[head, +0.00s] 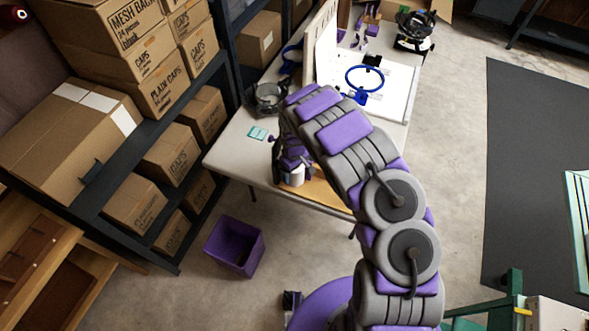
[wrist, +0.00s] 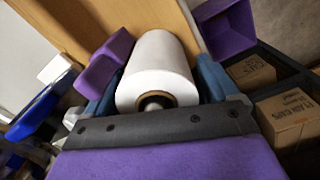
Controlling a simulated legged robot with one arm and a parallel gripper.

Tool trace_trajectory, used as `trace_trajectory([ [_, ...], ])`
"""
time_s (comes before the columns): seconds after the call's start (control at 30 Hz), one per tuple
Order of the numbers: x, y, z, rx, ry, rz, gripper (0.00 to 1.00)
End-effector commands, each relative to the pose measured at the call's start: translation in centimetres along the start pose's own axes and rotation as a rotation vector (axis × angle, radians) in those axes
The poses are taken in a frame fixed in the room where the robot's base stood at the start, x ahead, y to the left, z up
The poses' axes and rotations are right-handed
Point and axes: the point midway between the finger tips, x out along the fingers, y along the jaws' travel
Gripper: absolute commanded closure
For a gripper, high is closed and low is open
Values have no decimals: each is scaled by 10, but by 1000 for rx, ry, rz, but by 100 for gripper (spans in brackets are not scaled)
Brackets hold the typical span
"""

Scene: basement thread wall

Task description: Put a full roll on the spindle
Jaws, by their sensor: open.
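A white roll (wrist: 160,60) with a brown core lies between the fingers of my gripper (wrist: 158,82) in the wrist view. Its open core end faces the wrist camera. The gripper is open, with a finger on each side of the roll; I cannot tell whether either touches it. In the head view, my gripper (head: 292,160) points down at the near edge of the table, and part of the white roll (head: 296,177) shows below it. A wooden surface (wrist: 75,22) lies beyond the roll. I cannot make out the spindle in either view.
The pale table (head: 228,150) holds a teal card (head: 257,132), a blue hoop (head: 364,92) and an upright white board (head: 323,50). A purple bin (head: 235,246) stands on the floor. Shelves of cardboard boxes (head: 165,157) line the left. Open floor lies right of the table.

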Motion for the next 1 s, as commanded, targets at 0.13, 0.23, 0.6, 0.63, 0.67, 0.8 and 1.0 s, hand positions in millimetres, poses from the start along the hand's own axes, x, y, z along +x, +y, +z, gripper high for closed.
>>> trace_trajectory([
  [0.13, 0, 2, 0, 2, 2, 2, 3],
  [0.23, -1, 3, 0, 2, 3, 2, 3],
  [0.6, -57, 2, 0, 2, 5, 4, 3],
  [0.63, -64, 1, 0, 2, 5, 4, 3],
  [0.67, -70, 1, -1, 1, 5, 4, 3],
  [0.8, -102, 1, -2, 1, 5, 6, 3],
  [1.0, -142, 0, -3, 0, 3, 6, 3],
])
